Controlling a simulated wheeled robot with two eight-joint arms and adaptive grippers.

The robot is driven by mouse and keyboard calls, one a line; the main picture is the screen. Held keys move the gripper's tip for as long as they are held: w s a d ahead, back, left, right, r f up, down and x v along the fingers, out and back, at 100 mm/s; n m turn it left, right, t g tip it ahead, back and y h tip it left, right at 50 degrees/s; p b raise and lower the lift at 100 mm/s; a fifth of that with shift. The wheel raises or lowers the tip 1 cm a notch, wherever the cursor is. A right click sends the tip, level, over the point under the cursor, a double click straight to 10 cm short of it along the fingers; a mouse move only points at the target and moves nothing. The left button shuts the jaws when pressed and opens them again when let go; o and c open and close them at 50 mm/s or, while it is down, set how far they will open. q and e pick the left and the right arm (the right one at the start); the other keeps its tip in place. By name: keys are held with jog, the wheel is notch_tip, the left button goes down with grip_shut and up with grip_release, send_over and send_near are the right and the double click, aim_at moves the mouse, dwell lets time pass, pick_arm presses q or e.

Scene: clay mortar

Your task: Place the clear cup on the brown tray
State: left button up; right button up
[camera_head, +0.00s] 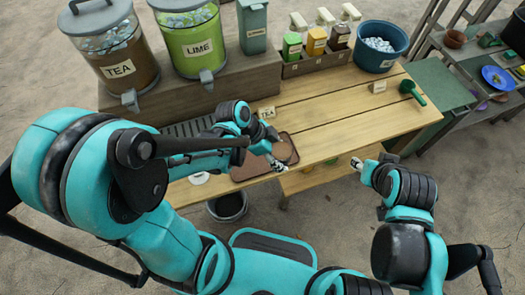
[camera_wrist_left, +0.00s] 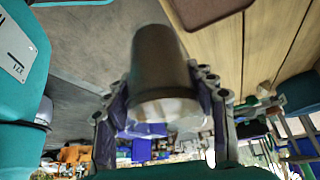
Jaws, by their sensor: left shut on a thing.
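The brown tray (camera_head: 250,173) lies flat near the front edge of the wooden table, and part of it shows at the top of the left wrist view (camera_wrist_left: 207,8). My left gripper (camera_head: 276,164) is over the tray in the head view. In the left wrist view its fingers (camera_wrist_left: 165,108) are shut on the clear cup (camera_wrist_left: 160,62), which looks grey and see-through. I cannot make the cup out clearly in the head view, where my left arm covers part of the tray. My right gripper (camera_head: 357,164) is in front of the table edge; its opening is too small to judge.
Tea (camera_head: 121,61) and lime (camera_head: 198,43) dispensers stand back left. Bottles stand in a wooden holder (camera_head: 305,68), with a blue ice bucket (camera_head: 380,45) beside it. A green scoop (camera_head: 411,91) lies at the right. The table middle (camera_head: 335,115) is clear.

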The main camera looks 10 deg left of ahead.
pick_arm(q)
jog(key=shift+s+d+r+m, duration=0.1)
jog(key=shift+s+m, duration=0.1)
jog(key=shift+m, duration=0.2)
jog(key=shift+w+a+f+b, duration=1.05)
jog(key=shift+w+a+f, duration=0.3)
jog(key=shift+f, duration=0.45)
jog(key=shift+w+a+f+b, duration=1.1)
jog(key=shift+w+a+f, duration=0.15)
jog(key=shift+f, duration=0.55)
jog(key=shift+w+a+f+b, duration=1.05)
jog(key=shift+w+a+f, duration=0.3)
jog(key=shift+f, duration=0.45)
jog(key=shift+s, duration=0.15)
jog(key=shift+f, duration=0.15)
jog(key=o, duration=1.6)
